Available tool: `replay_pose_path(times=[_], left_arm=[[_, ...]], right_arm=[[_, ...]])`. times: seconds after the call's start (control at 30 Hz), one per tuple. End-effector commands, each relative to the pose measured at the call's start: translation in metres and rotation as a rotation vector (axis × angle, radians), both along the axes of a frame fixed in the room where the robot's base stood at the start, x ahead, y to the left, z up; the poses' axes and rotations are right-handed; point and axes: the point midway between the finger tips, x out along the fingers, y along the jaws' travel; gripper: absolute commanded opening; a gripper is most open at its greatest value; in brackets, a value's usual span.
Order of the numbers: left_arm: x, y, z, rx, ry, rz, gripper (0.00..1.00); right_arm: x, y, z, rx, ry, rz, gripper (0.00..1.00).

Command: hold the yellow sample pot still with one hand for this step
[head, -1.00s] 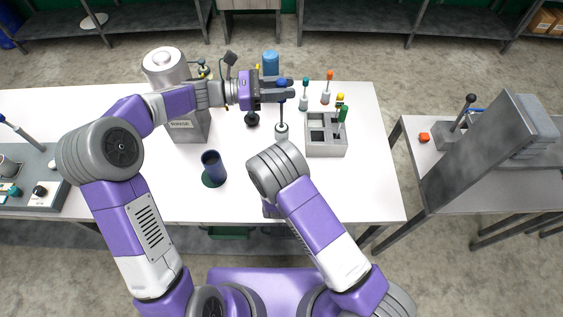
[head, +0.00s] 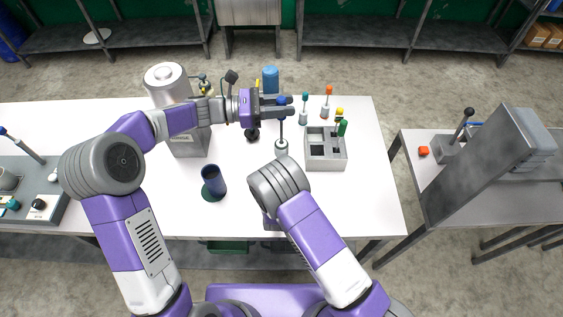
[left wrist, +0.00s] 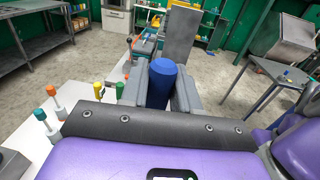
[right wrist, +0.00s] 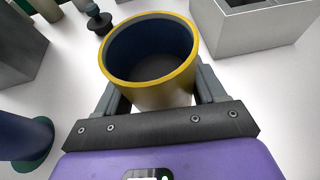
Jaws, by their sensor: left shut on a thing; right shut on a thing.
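The yellow sample pot (right wrist: 152,94) shows in the right wrist view as an open round cup with a yellow rim, a dark blue inner wall and a greyish bottom. My right gripper (right wrist: 155,98) is shut on it, one finger on each side. In the head view my right forearm hides the pot and this gripper. My left gripper (head: 287,108) is shut on the blue knob (left wrist: 161,83) of an upright tool, above the table. The tool's thin rod leads down to a pale base (head: 281,148).
A grey compartment box (head: 326,164) stands to the right, with teal-topped (head: 304,108) and orange-topped (head: 327,100) tools behind it. A dark blue cup (head: 212,180) on a green base stands left. The white table's front right is clear.

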Motion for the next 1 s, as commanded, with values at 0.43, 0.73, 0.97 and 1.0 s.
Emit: replay_pose_path(times=[0.43, 0.73, 0.97, 1.0], left_arm=[[0.000, 0.000, -0.051, 0.001, 0.005, 0.000, 0.00], [0.000, 0.000, -0.075, 0.000, 0.004, -0.001, 0.00], [0.000, 0.000, -0.093, 0.000, 0.005, 0.001, 0.00], [0.000, 0.000, -0.097, -0.001, 0.006, 0.000, 0.00]], right_arm=[[0.000, 0.000, 0.000, 0.000, -0.002, 0.000, 0.30], [0.000, 0.000, 0.001, 0.001, -0.002, 0.000, 0.30], [0.000, 0.000, 0.001, 0.001, -0.002, 0.000, 0.30], [0.000, 0.000, 0.001, 0.001, -0.002, 0.000, 0.30]])
